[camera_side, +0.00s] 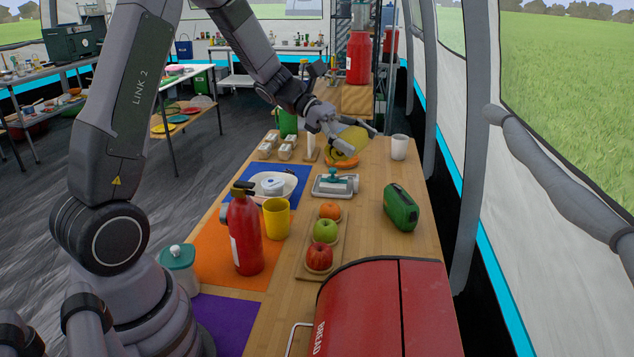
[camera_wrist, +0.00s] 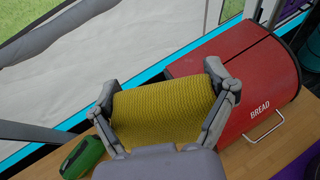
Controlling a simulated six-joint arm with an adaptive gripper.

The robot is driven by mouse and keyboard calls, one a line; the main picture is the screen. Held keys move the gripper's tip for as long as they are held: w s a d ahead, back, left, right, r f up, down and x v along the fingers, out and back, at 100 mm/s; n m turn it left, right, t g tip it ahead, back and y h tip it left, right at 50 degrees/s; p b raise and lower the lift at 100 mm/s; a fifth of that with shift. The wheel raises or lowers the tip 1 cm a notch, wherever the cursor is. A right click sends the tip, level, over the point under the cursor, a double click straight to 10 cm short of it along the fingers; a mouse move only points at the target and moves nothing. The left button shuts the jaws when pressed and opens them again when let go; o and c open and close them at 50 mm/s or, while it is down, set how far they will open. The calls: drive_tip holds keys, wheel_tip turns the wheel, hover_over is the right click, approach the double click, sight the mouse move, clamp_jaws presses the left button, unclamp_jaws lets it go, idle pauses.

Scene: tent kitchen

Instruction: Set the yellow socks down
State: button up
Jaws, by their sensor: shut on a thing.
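The yellow socks (camera_side: 349,142) are a knitted yellow roll, held in my gripper (camera_side: 348,137) above the far part of the wooden table (camera_side: 378,256). In the wrist view the socks (camera_wrist: 163,112) fill the space between the two fingers of my gripper (camera_wrist: 163,100), one finger at each end. An orange object (camera_side: 341,160) lies below the socks in the side view, partly hidden by them. I cannot tell how high the socks are above the table.
A white cup (camera_side: 399,147) stands right of the gripper. Bare wood shows between the dish and green object.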

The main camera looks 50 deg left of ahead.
sight(339, 158)
drive_tip(key=s+f+m+g, duration=0.1)
drive_tip(key=m+g, duration=0.1)
drive_tip(key=s+f+m+g, duration=0.1)
drive_tip(key=g, duration=0.1)
drive_tip(key=s+a+f+m+g+h, duration=0.1)
drive_tip(key=m+g, duration=0.1)
drive_tip(key=shift+s+a+m, duration=0.1)
drive_tip(key=shift+s+m, duration=0.1)
drive_tip(key=shift+m, duration=0.1)
drive_tip(key=s+a+f+m+g+y, duration=0.4)
drive_tip(key=s+a+m+g+y, duration=0.75)
drive_tip(key=a+m, duration=0.3)
drive_tip(key=s+a+r+m+t+y, duration=0.1)
drive_tip(key=a+r+m+y, duration=0.45)
drive_tip(key=a, duration=0.55)
drive_tip(key=s+a+r+m+t+y, duration=0.2)
drive_tip(key=a+r+m+y, duration=0.3)
drive_tip(key=a, duration=0.6)
drive_tip(key=shift+m+y, duration=0.4)
drive_tip(key=f, duration=3.4)
drive_tip(key=shift+w+a, duration=0.25)
